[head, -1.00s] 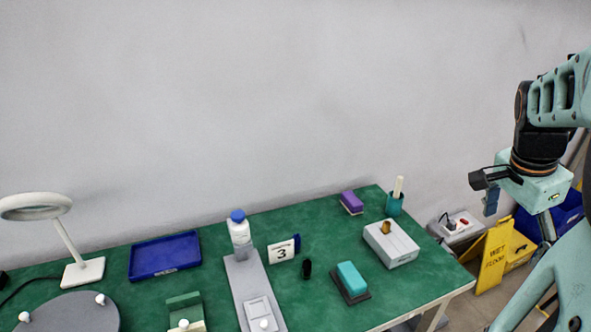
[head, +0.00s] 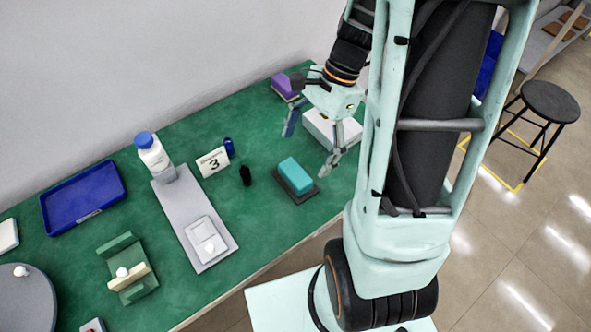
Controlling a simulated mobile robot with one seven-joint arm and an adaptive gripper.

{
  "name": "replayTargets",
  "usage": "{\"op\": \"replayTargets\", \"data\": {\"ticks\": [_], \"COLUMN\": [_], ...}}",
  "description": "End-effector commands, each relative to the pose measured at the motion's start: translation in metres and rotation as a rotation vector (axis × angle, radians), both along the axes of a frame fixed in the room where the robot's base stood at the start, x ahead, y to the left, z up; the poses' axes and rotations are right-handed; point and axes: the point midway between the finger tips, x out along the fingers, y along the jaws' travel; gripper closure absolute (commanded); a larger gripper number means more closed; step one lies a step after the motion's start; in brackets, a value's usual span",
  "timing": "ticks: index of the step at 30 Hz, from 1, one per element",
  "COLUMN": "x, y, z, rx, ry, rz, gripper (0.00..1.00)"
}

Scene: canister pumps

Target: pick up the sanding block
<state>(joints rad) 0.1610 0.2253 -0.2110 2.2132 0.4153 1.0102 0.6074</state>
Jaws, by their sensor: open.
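A teal block on a dark grey base (head: 295,176) lies on the green table top. A smaller purple block with a pale underside (head: 285,86) lies at the back, by the wall. Either could be the sanding block; I cannot tell for certain which. My gripper (head: 310,144) is open and empty, its fingers spread and pointing down. In the picture it is above the teal block and below and right of the purple one, touching neither as far as I can see. It partly covers the white box behind it.
A small black object (head: 246,176), a number 3 card (head: 213,162) and a blue-capped bottle (head: 153,157) on a grey stand are to the left. A blue tray (head: 84,197) lies farther left. Green table (head: 268,215) is bare in front.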

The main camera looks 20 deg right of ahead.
Motion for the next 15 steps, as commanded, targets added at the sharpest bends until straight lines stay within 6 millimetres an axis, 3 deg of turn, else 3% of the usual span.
{"op": "replayTargets", "data": {"ticks": [15], "x": [-0.007], "y": [0.024], "z": [-0.058], "rx": [-0.001], "ry": [0.002], "rz": [0.000], "gripper": [0.15]}}
